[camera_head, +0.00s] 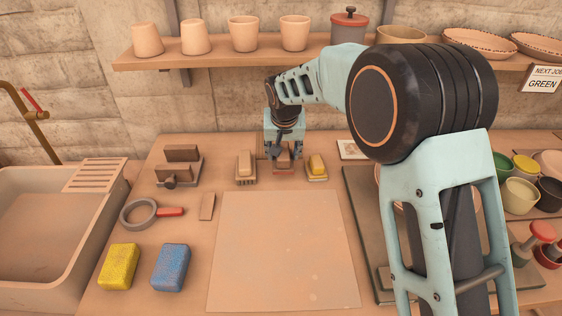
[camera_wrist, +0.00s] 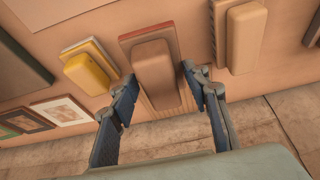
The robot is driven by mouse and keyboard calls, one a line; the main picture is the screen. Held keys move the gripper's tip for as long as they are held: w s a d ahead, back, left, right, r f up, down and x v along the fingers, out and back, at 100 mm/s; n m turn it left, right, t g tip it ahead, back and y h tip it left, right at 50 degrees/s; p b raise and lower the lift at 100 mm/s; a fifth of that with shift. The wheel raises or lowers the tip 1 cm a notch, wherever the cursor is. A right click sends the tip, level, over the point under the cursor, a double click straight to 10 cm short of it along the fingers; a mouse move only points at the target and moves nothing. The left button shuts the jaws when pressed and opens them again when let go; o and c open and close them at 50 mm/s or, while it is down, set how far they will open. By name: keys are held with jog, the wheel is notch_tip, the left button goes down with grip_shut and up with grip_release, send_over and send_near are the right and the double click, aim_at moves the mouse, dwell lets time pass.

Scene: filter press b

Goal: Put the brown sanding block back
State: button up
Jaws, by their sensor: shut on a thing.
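The brown sanding block (camera_wrist: 153,72), with a reddish base layer, is between the two fingers of my gripper (camera_wrist: 158,88) in the wrist view. My gripper is shut on it. In the head view my gripper (camera_head: 284,148) reaches down at the back of the bench, and the block (camera_head: 283,161) shows partly behind the fingers. A slatted rest (camera_wrist: 193,93) shows beside and under the block in the wrist view; I cannot tell whether the block touches it.
A beige block (camera_head: 245,165) on a slatted rest stands close to the left, a yellow-topped block (camera_head: 317,164) close to the right. A shelf (camera_head: 220,58) with pots runs above. A pale board (camera_head: 283,250) lies clear in front. Yellow (camera_head: 119,266) and blue (camera_head: 171,267) sponges lie front left.

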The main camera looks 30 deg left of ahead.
jog(key=shift+a+f, duration=0.25)
jog(key=shift+f, duration=0.1)
jog(key=shift+a+f, duration=0.1)
jog(key=shift+f, duration=1.45)
jog(key=shift+f, duration=0.2)
jog(key=o, duration=1)
jog(key=shift+r, duration=0.1)
